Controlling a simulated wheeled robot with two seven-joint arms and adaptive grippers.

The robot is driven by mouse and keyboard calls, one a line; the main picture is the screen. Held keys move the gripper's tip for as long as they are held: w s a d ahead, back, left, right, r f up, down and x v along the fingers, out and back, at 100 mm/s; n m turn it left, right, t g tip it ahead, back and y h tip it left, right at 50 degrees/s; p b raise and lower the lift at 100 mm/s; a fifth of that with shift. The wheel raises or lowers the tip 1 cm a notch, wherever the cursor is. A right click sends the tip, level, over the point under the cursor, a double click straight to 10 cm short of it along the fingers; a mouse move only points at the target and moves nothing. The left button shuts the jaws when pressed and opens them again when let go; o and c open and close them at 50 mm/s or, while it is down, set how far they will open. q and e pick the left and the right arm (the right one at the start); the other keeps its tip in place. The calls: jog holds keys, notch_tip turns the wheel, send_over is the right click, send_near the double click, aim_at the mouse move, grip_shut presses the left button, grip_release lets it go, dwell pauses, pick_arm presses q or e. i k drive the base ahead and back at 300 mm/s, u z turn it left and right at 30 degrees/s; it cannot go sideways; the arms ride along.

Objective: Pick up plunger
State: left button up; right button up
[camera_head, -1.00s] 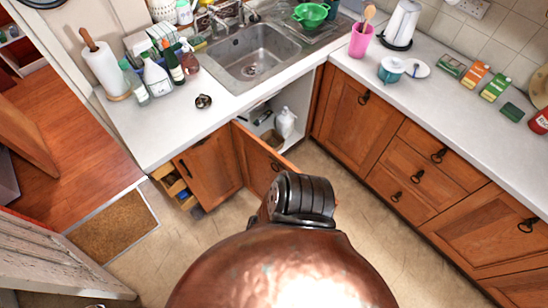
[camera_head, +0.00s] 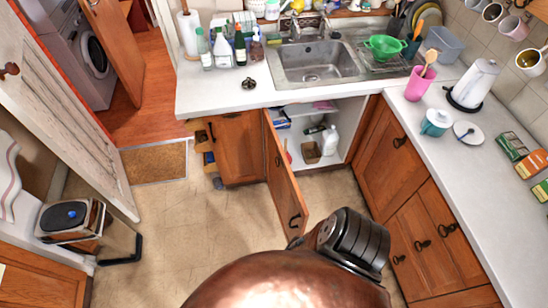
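I cannot clearly make out a plunger. A thin reddish stick (camera_head: 287,150) shows just behind the edge of the open cupboard door (camera_head: 284,180); it may be a handle, but its lower part is hidden. The cupboard under the sink (camera_head: 350,120) stands open and holds a white bottle (camera_head: 330,140) and a small brown box (camera_head: 311,152). Neither of my grippers can be made out. A large copper-coloured rounded body (camera_head: 290,280) with a black ribbed part (camera_head: 352,240) fills the bottom middle and hides the floor there.
The open door juts into the room. Pale floor (camera_head: 200,240) is clear to its left, up to a brown doormat (camera_head: 155,162). Wooden cupboards (camera_head: 420,235) line the right. A metal appliance (camera_head: 70,220) stands at the left. The counter carries bottles, a green colander (camera_head: 385,46) and a kettle (camera_head: 473,83).

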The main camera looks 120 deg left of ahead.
aim_at(289, 156)
jog(key=u, duration=3.85)
jog(key=i, duration=0.5)
jog(key=z, duration=0.05)
jog(key=k, duration=1.1)
jog(key=u, duration=0.9)
jog(key=i, duration=1.5)
jog(key=z, duration=0.65)
